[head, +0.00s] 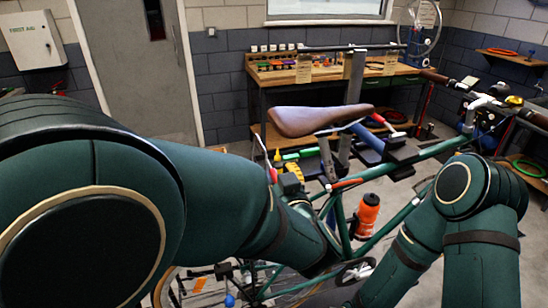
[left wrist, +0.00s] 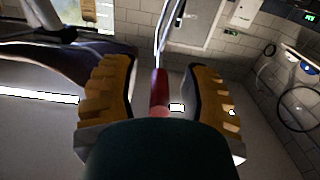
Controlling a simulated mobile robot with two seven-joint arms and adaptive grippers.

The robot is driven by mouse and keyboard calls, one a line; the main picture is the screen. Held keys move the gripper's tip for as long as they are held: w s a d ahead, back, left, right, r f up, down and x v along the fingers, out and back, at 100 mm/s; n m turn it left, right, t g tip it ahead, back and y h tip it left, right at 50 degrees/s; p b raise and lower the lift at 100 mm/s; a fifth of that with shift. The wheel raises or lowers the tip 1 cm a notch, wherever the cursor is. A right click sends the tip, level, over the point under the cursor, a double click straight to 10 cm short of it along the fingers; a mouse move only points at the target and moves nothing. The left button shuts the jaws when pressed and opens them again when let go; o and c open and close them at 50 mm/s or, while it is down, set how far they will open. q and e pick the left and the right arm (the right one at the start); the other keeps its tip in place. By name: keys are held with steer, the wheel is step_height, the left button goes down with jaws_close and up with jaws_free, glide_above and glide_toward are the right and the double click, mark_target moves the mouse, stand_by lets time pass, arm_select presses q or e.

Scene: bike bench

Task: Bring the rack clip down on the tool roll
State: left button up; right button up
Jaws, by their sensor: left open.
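The rack clip shows in the left wrist view as a thin metal bar with a red end (left wrist: 159,88). The red end lies between the two yellow-padded fingers of my open left gripper (left wrist: 160,95), with gaps on both sides. In the head view a small red end (head: 272,174) and thin wire stand beside my left gripper (head: 290,184), behind the bicycle saddle. I cannot make out the tool roll; my left arm covers much of the rear rack area. My right gripper is out of view.
The green bicycle (head: 341,222) hangs on a stand, with a brown saddle (head: 318,119) close to my left gripper and an orange bottle (head: 367,215) on its frame. A wooden workbench (head: 388,73) stands behind. My right arm is at the right.

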arm_select(q)
steer(key=shift+w+a, duration=0.1)
steer(key=shift+w, duration=0.05)
jaws_close()
stand_by(0.4)
